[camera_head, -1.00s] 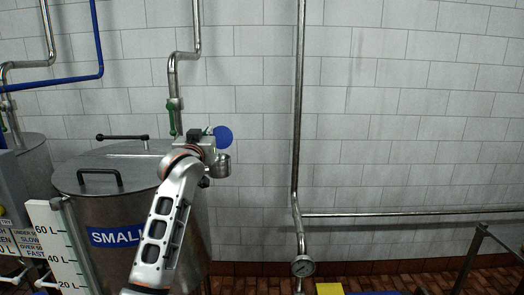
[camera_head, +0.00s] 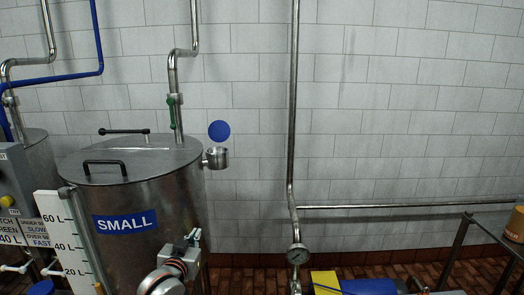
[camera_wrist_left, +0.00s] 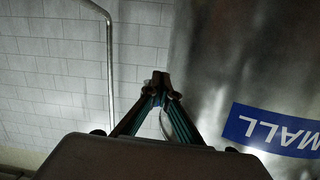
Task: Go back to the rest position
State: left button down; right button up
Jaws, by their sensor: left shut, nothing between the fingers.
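My left gripper (camera_head: 192,238) is low in the head view, in front of the lower right part of the steel tank. In the left wrist view its two fingers (camera_wrist_left: 160,82) meet at the tips, shut with nothing between them. The tank's side fills the right of that view. My right gripper is not in view.
The steel tank (camera_head: 180,205) carries a blue SMALL label (camera_head: 125,222) and a black lid handle (camera_head: 105,163). A blue disc (camera_head: 219,131) shows above a small steel cup (camera_head: 216,158) at the tank's right. A vertical pipe (camera_head: 292,100) with a gauge (camera_head: 297,254) stands further right.

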pick_arm(q)
jog(key=s+f+m+g+h, duration=0.1)
jog(key=s+f+m+g, duration=0.1)
jog(key=s+f, duration=1.5)
jog(key=s+f+g, duration=0.1)
jog(key=s+f, duration=0.2)
jog(key=s, duration=0.4)
jog(key=s+f+g, duration=0.1)
jog(key=s+f, duration=0.2)
jog(key=s, duration=0.4)
jog(key=s+f+g+h, duration=0.1)
jog(key=s+f, duration=0.2)
jog(key=s, duration=0.4)
jog(key=shift+s+d+f+m, duration=0.2)
jog(key=shift+s+d+m, duration=0.05)
jog(key=shift+m, duration=0.15)
